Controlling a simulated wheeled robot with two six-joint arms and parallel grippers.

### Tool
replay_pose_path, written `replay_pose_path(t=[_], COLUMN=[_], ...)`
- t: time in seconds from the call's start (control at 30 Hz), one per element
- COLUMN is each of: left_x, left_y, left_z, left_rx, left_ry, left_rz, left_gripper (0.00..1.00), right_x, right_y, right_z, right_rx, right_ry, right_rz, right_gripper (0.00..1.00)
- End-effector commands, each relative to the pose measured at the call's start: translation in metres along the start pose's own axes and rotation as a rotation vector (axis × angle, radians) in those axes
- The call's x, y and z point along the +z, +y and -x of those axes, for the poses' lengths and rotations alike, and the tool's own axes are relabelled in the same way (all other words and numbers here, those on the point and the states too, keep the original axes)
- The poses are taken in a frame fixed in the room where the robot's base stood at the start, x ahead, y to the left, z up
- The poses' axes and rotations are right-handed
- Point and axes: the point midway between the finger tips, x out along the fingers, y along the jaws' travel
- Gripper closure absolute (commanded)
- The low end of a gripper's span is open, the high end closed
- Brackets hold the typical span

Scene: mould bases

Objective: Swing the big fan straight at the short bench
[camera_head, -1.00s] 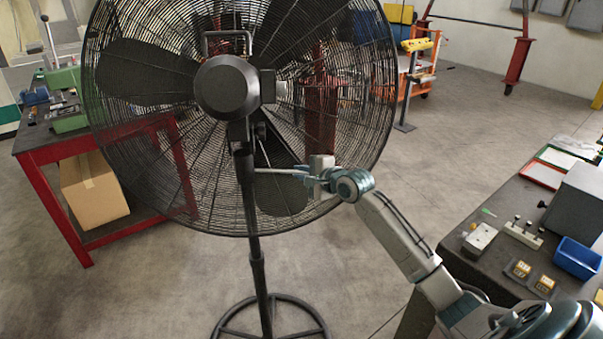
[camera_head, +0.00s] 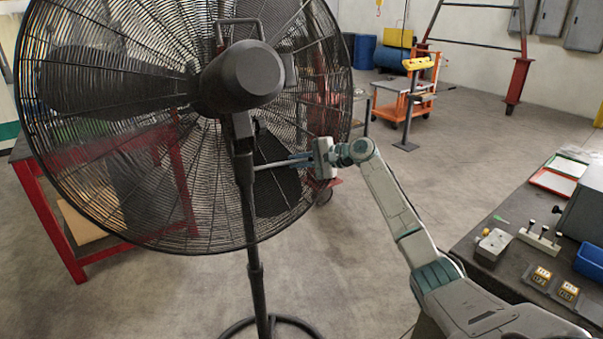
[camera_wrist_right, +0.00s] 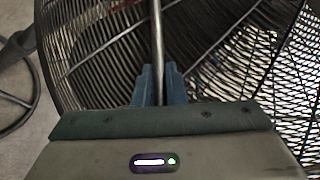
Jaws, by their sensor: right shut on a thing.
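The big fan (camera_head: 241,78) stands in front of me on a black pole (camera_head: 254,270), its motor housing on my side and its round wire cage at an angle. A thin metal rod (camera_head: 266,166) sticks out to the right from near the pole's top. My right gripper (camera_head: 298,161) is shut on this rod. The wrist view shows the rod (camera_wrist_right: 157,45) between the blue fingers (camera_wrist_right: 158,88), with the cage behind. A red-framed bench (camera_head: 80,258) stands behind the cage at left, partly hidden. A dark workbench (camera_head: 480,255) is at right; I cannot tell which bench is short. My left gripper is not in view.
An orange cart (camera_head: 408,100) and a yellow-topped stand (camera_head: 410,120) are further back. The right workbench holds a blue bin (camera_head: 590,262), a red tray (camera_head: 555,181) and small parts. Open floor (camera_head: 440,160) lies between the fan and the back wall.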

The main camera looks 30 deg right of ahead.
Motion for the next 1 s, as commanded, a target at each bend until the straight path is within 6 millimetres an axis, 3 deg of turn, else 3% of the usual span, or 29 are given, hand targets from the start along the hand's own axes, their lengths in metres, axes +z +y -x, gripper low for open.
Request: replay_pose_path(t=[0.73, 0.77, 0.8, 1.0], left_x=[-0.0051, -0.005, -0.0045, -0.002], left_y=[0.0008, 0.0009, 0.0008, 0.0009], left_z=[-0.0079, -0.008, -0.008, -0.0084], left_rx=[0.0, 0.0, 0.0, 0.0], left_ry=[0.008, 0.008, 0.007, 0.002], left_rz=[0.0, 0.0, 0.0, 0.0], left_gripper=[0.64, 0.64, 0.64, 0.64], right_x=[-0.0082, -0.0082, -0.0081, -0.008], right_y=[-0.008, -0.0079, -0.0078, -0.0067], right_z=[-0.0085, -0.0085, -0.0085, -0.0088], right_rx=[0.02, 0.02, 0.02, 0.022], right_ry=[-0.07, -0.07, -0.07, -0.071], right_rz=[0.026, 0.026, 0.026, 0.025], right_gripper=[1.0, 0.85, 0.8, 0.8])
